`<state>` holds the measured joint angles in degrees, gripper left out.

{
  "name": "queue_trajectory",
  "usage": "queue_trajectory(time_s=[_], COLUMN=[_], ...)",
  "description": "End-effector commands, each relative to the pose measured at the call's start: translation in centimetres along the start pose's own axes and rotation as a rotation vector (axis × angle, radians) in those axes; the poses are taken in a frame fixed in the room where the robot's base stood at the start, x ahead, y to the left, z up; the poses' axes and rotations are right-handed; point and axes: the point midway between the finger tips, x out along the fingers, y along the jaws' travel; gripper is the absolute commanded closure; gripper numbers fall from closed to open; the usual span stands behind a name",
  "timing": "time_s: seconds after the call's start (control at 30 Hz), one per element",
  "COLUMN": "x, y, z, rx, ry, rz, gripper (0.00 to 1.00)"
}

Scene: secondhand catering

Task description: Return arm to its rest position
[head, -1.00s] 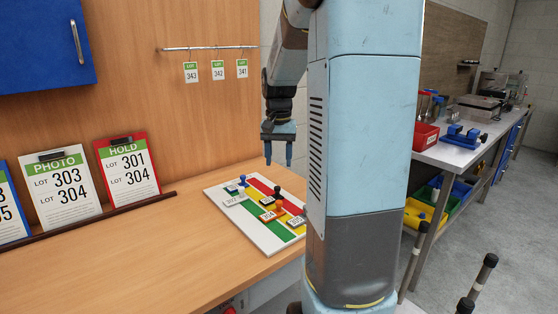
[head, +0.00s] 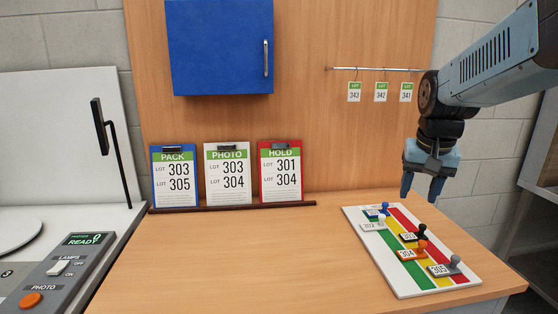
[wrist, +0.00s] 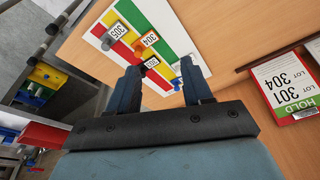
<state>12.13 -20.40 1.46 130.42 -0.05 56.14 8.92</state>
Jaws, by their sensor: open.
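My gripper (head: 424,186) hangs at the end of my blue arm on the right of the head view, fingers pointing down. It is open and empty, above and behind the striped board (head: 460,288). The wrist view shows its two fingers (wrist: 160,90) apart with nothing between them. The white board with green, yellow and red stripes lies on the wooden bench (head: 240,265). On it stand several knobbed lot tags, among them 305 (head: 443,270), 304 (head: 408,254) and 303 (head: 409,237). The board also shows in the wrist view (wrist: 178,30).
Clipboards PACK (head: 175,177), PHOTO (head: 228,174) and HOLD (head: 280,171) lean on the back panel. A blue cabinet (head: 218,45) and a tag rail (head: 372,69) hang above. A photo control box (head: 60,270) stands at left. The bench middle is clear.

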Motion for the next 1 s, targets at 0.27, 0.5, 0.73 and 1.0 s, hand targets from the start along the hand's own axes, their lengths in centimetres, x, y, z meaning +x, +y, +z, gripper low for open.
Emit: queue_trajectory(time_s=[0.27, 0.5, 0.73, 1.0], x=[-2.5, -3.3, -3.4, -3.4], y=[-1.8, -2.3, -2.4, -2.4], z=[6.2, 10.4, 11.9, 11.9], rx=[-0.168, -0.283, -0.326, -0.327], ry=[0.126, 0.213, 0.244, 0.245], rz=[-0.047, -0.082, -0.096, -0.096], gripper=[0.5, 0.5, 0.5, 0.5])
